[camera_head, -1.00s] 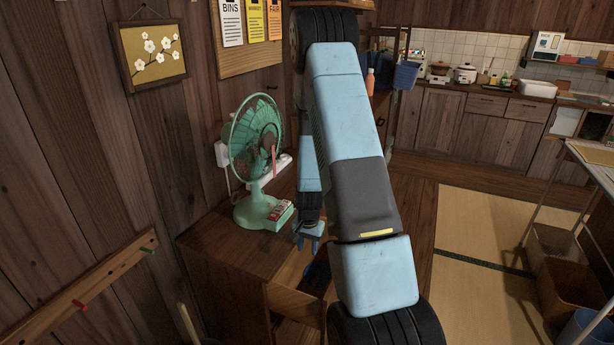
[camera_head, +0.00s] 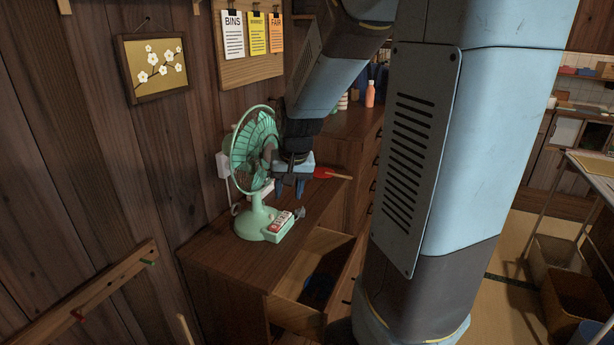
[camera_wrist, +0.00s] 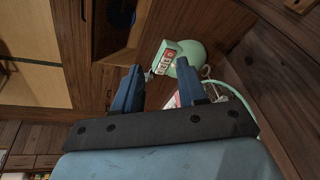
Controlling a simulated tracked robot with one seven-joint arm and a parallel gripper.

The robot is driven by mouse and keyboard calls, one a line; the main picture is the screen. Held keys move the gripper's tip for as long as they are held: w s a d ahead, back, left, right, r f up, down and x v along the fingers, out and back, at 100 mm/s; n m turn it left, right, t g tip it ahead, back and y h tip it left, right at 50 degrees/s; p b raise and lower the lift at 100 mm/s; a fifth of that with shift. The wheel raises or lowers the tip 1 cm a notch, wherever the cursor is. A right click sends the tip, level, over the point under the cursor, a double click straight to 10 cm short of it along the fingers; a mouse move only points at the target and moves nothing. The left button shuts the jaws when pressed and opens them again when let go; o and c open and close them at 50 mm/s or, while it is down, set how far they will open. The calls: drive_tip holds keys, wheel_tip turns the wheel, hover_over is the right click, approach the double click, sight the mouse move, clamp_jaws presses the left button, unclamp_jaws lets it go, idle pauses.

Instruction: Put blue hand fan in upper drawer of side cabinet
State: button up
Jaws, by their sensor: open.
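The side cabinet (camera_head: 215,262) stands against the wood wall with its upper drawer (camera_head: 292,312) pulled open. A dark blue thing lies inside the drawer (camera_head: 320,287). It looks like the blue hand fan, but shadow hides its shape. My gripper (camera_head: 291,190) is open and empty above the cabinet top, just right of the green electric fan (camera_head: 258,218) and higher than the drawer. In the wrist view, my spread blue fingers (camera_wrist: 160,88) have nothing held between them, and the open drawer (camera_wrist: 133,38) shows beyond them.
A red item with a wooden handle (camera_head: 330,173) is behind my gripper. A taller chest (camera_head: 350,128) stands behind. Baskets (camera_head: 555,258) under a metal-legged table are at right.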

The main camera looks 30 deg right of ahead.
drive_tip(key=s+a+r+n+t, duration=0.1)
drive_tip(key=s+a+r+n, duration=0.1)
drive_tip(key=s+r, duration=0.4)
drive_tip(key=s+a+r+n+t, duration=0.1)
drive_tip(key=s+a+r+n, duration=0.1)
drive_tip(key=s+r, duration=0.4)
drive_tip(key=s, duration=0.5)
drive_tip(key=shift+s+r, duration=0.35)
drive_tip(key=shift+r, duration=0.05)
drive_tip(key=shift+a, duration=0.1)
